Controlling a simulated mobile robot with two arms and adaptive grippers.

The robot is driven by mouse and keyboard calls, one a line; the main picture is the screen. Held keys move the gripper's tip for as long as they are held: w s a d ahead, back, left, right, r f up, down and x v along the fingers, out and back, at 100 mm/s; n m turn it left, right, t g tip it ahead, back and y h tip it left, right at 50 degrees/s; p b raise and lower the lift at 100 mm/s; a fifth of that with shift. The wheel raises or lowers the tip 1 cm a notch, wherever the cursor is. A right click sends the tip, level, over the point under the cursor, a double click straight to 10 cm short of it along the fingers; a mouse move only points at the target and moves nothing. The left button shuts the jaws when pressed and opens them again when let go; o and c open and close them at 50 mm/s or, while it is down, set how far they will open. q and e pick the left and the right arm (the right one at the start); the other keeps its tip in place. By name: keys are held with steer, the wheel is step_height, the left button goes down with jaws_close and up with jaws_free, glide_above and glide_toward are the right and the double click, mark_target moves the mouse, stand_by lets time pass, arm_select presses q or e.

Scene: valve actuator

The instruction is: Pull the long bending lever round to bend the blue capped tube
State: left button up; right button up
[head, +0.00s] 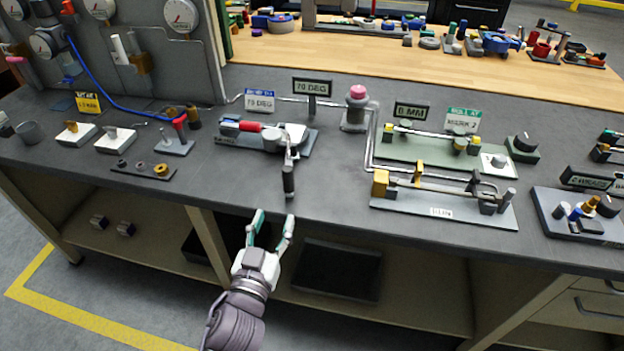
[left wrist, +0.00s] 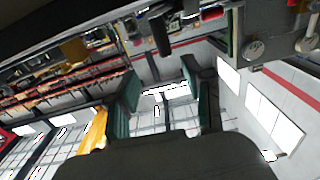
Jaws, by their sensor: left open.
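The tube bender (head: 262,136) sits on the grey bench, with a red grip (head: 240,126) on its left side. Its long bending lever (head: 288,180) points toward the front edge and ends in a dark grip. My right gripper is not in view.
A "70 DEG" sign (head: 312,87) stands behind the bender. A tube fixture (head: 440,205) stands to the right, and a small rack (head: 143,170) and blocks (head: 115,139) to the left. The bench top around the lever's grip is clear. Shelves lie under the bench.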

arm_select(q)
steer(key=p, duration=0.1)
glide_toward(286, 180)
steer(key=w, duration=0.3)
steer(key=x, duration=0.5)
steer(key=d+x, duration=0.1)
steer(key=x, duration=0.2)
steer(key=shift+d+p, duration=0.1)
steer(key=shift+p, duration=0.2)
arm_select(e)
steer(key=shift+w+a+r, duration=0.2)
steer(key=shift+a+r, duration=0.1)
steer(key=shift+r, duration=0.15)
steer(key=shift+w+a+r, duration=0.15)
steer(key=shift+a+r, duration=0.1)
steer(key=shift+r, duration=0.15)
arm_select(q)
jaws_close()
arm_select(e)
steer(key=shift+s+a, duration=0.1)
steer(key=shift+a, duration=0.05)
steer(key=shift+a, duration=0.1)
